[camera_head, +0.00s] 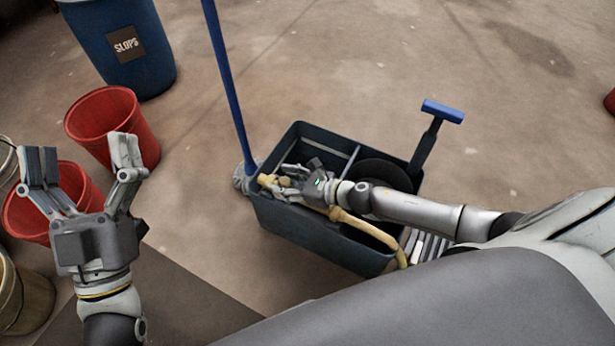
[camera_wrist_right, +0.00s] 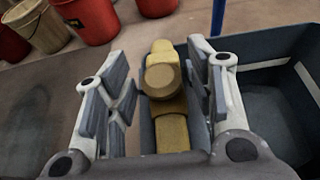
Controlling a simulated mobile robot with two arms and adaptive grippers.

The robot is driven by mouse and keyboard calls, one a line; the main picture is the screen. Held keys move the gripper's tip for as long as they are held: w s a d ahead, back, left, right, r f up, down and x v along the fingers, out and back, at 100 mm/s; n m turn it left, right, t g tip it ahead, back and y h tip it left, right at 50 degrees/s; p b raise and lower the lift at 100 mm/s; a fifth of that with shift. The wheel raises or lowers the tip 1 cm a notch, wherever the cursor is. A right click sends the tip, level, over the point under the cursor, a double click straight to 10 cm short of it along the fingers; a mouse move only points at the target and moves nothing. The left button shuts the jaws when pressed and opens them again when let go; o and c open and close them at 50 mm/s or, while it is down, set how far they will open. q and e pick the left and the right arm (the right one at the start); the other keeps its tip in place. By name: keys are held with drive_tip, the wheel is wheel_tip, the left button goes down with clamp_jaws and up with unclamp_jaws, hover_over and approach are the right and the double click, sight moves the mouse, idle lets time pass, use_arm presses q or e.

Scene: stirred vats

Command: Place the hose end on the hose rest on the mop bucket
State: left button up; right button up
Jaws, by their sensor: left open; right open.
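The dark mop bucket (camera_head: 305,230) stands on the floor in the middle of the head view. The yellow hose (camera_head: 358,223) runs along its near side and droops over the front right corner. The brass-coloured hose end (camera_wrist_right: 165,85) lies between the fingers of my right gripper (camera_wrist_right: 160,95), which is open around it; it also shows in the head view (camera_head: 267,180) at the bucket's left rim. The hose rest under it is mostly hidden, so I cannot tell how the hose end is seated. My left gripper (camera_head: 82,165) is open and empty, left of the bucket.
A blue mop handle (camera_head: 228,85) rises at the bucket's left corner, and a blue-topped wringer lever (camera_head: 440,112) at its right. Red buckets (camera_head: 107,122) and a blue slops bin (camera_head: 125,45) stand at the left. The floor behind the mop bucket is clear.

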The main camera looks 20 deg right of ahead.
drive_tip(key=p+v, duration=0.1)
drive_tip(key=v, duration=1)
drive_tip(key=shift+s+d+r, duration=0.1)
drive_tip(key=shift+r, duration=0.25)
drive_tip(key=w+a+r+m+t, duration=0.1)
drive_tip(key=a+r+m+t, duration=0.3)
drive_tip(key=r+m, duration=0.45)
drive_tip(key=a+r+m+t, duration=0.1)
drive_tip(key=a+r+m, duration=0.55)
drive_tip(key=m, duration=0.35)
use_arm(q)
drive_tip(key=w+f+g, duration=0.1)
drive_tip(key=f+g+y, duration=0.1)
drive_tip(key=f, duration=0.1)
drive_tip(key=w+f+g, duration=0.1)
drive_tip(key=f, duration=0.1)
drive_tip(key=shift+w+f, duration=0.1)
drive_tip(key=shift+w, duration=0.2)
use_arm(e)
wheel_tip(320, 180, up, 17)
drive_tip(key=d+m+t+h, duration=0.2)
drive_tip(key=m+t, duration=0.3)
drive_tip(key=m, duration=1.7)
drive_tip(key=shift+s+f+h, duration=0.15)
drive_tip(key=shift+s+h, duration=0.25)
drive_tip(key=shift+h, duration=0.2)
